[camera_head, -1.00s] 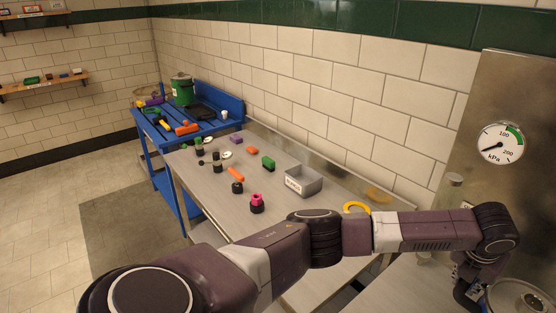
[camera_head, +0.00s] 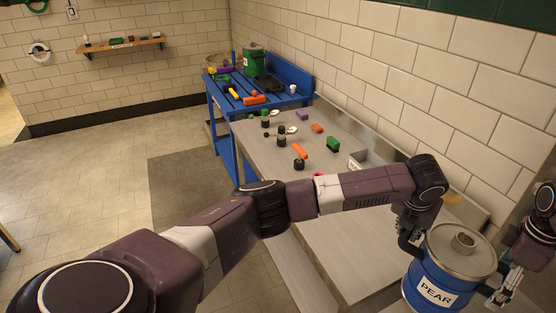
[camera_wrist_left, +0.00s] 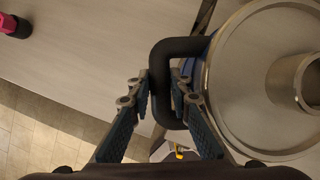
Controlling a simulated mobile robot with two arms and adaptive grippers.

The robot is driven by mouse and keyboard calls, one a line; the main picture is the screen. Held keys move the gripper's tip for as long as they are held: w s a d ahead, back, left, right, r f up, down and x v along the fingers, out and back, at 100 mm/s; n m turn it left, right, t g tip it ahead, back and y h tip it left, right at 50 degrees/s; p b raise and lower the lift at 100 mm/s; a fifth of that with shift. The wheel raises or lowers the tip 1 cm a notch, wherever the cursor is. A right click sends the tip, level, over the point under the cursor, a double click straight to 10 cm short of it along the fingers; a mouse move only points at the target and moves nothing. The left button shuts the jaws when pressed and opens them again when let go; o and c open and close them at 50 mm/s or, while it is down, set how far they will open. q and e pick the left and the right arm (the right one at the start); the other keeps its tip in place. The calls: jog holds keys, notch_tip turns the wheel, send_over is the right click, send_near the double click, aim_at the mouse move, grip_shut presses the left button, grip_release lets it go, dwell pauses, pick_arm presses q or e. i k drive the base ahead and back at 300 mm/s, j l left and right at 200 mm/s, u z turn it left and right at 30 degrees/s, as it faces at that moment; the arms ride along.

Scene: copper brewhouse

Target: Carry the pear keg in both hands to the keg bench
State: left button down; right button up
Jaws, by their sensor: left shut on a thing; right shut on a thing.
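The pear keg (camera_head: 422,276) is a blue drum with a steel lid, a short neck on top and a white PEAR label. It is upright at the lower right of the head view. My left gripper (camera_head: 408,242) is shut on its black left handle; in the left wrist view the fingers (camera_wrist_left: 160,92) straddle this handle (camera_wrist_left: 158,62) beside the round lid (camera_wrist_left: 245,95). My right gripper (camera_head: 497,296) is shut at the keg's right side, on what looks like the other handle. The keg's bottom is out of view.
The tiled floor (camera_head: 95,185) at left is open.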

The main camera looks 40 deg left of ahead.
aim_at(359, 224)
jog(key=i+j+u, duration=0.1)
jog(key=i+u, duration=0.45)
jog(key=u, duration=0.15)
